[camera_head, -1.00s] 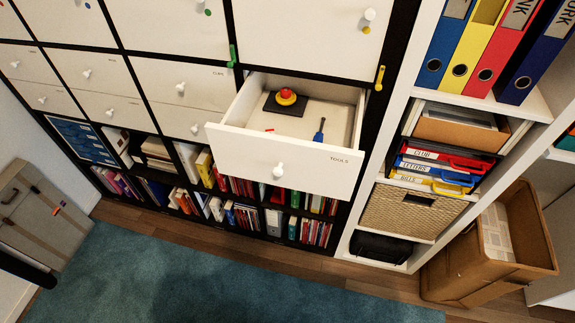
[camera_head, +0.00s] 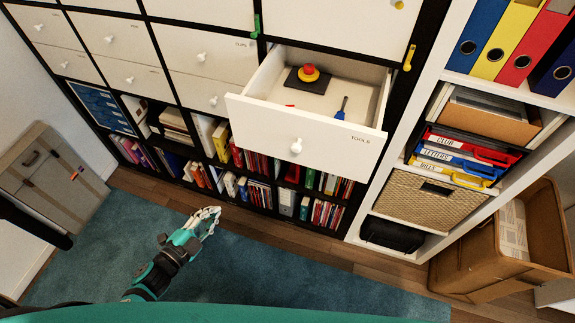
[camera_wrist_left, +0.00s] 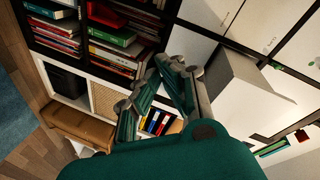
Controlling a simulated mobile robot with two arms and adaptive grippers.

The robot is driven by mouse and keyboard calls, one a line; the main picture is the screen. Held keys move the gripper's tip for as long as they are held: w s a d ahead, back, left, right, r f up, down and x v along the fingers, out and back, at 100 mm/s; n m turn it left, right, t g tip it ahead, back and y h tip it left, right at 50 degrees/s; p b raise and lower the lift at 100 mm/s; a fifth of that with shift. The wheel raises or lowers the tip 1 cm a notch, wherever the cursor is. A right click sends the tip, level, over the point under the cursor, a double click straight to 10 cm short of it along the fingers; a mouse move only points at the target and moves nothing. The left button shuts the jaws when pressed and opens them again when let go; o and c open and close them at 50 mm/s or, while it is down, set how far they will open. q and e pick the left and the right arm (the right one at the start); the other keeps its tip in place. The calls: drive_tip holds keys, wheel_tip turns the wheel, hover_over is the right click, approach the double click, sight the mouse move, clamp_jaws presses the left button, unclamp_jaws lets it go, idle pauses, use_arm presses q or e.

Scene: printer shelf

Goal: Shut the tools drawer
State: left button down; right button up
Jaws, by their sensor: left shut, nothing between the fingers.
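The tools drawer (camera_head: 325,146) is pulled out of the shelf unit in the head view. It has a white front marked TOOLS and a round white knob (camera_head: 296,146). Inside lie a red and yellow button on a dark base (camera_head: 308,76) and a blue-handled screwdriver (camera_head: 341,107). My left gripper (camera_head: 213,216) is shut and empty, in front of the lower book shelves, left of and below the drawer front and apart from it. The left wrist view shows its fingers (camera_wrist_left: 160,88) with a white drawer box (camera_wrist_left: 232,85) beyond them. My right gripper is not in view.
White drawers (camera_head: 205,58) to the left are shut. Books (camera_head: 245,160) fill the shelves below. A white rack with binders (camera_head: 485,40) and a wicker basket (camera_head: 420,200) stands right, beside a brown box (camera_head: 470,260). The blue rug (camera_head: 280,250) is clear.

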use_arm(q)
drive_tip(key=s+d+r+m+g+h, duration=0.25)
drive_tip(key=d+r+m+h, duration=0.35)
drive_tip(key=r, duration=0.4)
drive_tip(key=s+d+r+m+g+h, duration=0.2)
drive_tip(key=s+d+r+m+h, duration=0.15)
drive_tip(key=r+m, duration=0.6)
drive_tip(key=w+a+p+x, duration=0.1)
drive_tip(key=p+x, duration=0.3)
drive_tip(key=x, duration=0.9)
drive_tip(key=shift+w+d+r+n, duration=0.25)
drive_tip(key=shift+w+r+n, duration=0.1)
drive_tip(key=shift+w, duration=0.2)
